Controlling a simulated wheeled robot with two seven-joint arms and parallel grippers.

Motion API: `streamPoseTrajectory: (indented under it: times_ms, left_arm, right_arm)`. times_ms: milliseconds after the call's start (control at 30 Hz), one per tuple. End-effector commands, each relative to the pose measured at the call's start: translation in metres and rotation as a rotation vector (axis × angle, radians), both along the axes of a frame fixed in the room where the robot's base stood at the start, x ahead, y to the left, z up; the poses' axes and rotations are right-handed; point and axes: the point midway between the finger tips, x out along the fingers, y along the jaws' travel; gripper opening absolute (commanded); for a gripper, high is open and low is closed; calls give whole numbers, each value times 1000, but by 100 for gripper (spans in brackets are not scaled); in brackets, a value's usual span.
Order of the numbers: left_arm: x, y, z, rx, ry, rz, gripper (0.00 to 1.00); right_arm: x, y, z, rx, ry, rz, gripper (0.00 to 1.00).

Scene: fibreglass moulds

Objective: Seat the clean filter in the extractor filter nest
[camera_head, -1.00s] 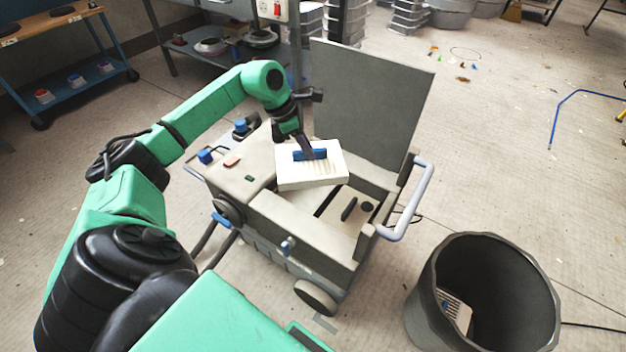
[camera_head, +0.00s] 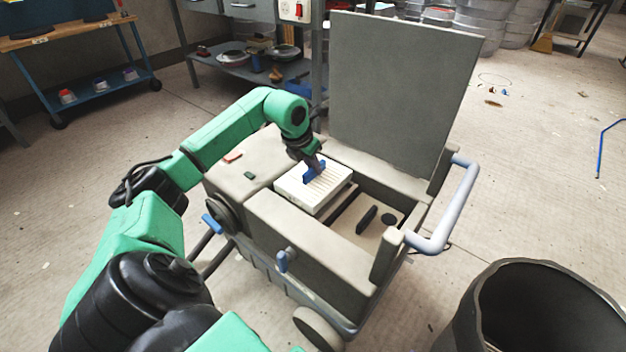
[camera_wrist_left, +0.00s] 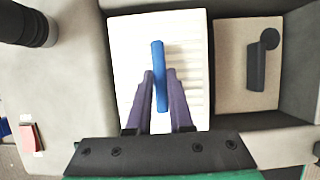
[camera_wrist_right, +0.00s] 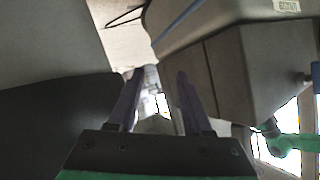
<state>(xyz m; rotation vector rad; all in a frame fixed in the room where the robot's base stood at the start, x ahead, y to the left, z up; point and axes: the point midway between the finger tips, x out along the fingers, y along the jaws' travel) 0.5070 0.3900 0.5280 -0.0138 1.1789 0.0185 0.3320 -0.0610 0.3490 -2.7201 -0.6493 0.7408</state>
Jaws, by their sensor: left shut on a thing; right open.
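The clean filter (camera_head: 308,194) is a white pleated block with a blue handle (camera_head: 313,171). My left gripper (camera_head: 318,163) is shut on this handle from above. The filter is over the left end of the extractor's open bay, its near side face still showing above the bay. In the left wrist view the filter (camera_wrist_left: 130,70) lies square along the bay's left wall. The nest is mostly hidden beneath it, so I cannot tell whether the filter touches the bottom. The extractor (camera_head: 310,235) is a grey wheeled box. My right gripper (camera_wrist_right: 157,100) is open and empty, seen only in its wrist view.
The extractor's lid (camera_head: 402,90) stands open behind the bay. A pale blue handle bar (camera_head: 460,205) sticks out at its right. A dark bin (camera_head: 540,300) stands at the lower right. The bay's right part holds a black lever (camera_head: 367,219).

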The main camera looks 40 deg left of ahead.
Motion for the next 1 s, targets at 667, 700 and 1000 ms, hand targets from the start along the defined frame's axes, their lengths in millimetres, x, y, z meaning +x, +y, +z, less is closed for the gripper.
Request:
streamPoseTrajectory:
  times_ms: [667,700,1000]
  left_arm:
    - [0,0,-51,0,0,0,49]
    - [0,0,-51,0,0,0,49]
    - [-1,1,-46,1,-1,0,49]
  right_arm:
    - [0,1,-20,20,-23,-16,50]
    - [0,1,-20,20,-23,-16,50]
    - [0,1,-18,19,-21,-15,50]
